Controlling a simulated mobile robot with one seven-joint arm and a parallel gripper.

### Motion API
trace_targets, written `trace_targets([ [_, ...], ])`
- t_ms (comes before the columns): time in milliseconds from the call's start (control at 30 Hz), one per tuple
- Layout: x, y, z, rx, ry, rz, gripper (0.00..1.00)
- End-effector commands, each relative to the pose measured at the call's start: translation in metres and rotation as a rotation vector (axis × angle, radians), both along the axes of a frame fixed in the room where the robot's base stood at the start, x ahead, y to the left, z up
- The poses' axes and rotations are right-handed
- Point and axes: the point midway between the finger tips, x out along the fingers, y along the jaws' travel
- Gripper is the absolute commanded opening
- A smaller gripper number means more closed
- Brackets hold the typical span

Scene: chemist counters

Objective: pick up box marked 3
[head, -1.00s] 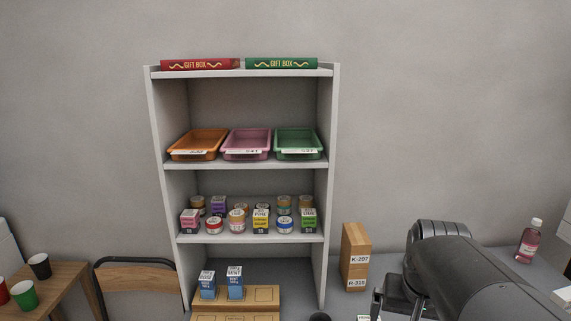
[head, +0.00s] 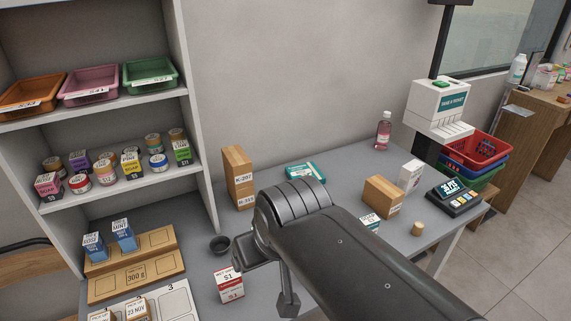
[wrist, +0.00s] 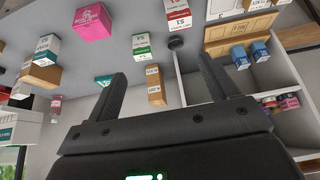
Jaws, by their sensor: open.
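No box that I can read as marked 3 shows clearly. A "3" is printed on a white sheet (head: 181,303) at the bottom of the head view, beside small boxes cut off by the edge. A red and white box marked S1 (head: 229,285) stands on the counter left of my gripper (head: 270,277). In the wrist view, my gripper (wrist: 162,72) has its fingers wide apart with nothing between them. That view also shows a white and green box (wrist: 141,45) and a pink box (wrist: 92,20); their small print is unclear.
A shelf unit (head: 200,168) with trays and jars stands at left.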

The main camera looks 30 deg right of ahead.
Motion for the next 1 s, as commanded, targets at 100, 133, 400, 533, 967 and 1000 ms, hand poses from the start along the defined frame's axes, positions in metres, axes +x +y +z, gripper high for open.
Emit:
trace_targets([
  [100, 0.0, 0.0, 0.0, 0.0, 0.0, 0.0, 0.78],
  [133, 0.0, 0.0, 0.0, 0.0, 0.0, 0.0, 0.78],
  [400, 0.016, -0.012, 0.002, 0.009, 0.034, -0.006, 0.78],
  [533, 0.042, -0.036, 0.003, 0.019, 0.084, -0.012, 0.78],
  [967, 0.117, -0.158, -0.026, 0.043, 0.243, -0.047, 0.78],
  [1000, 0.122, -0.172, -0.031, 0.045, 0.258, -0.05, 0.78],
])
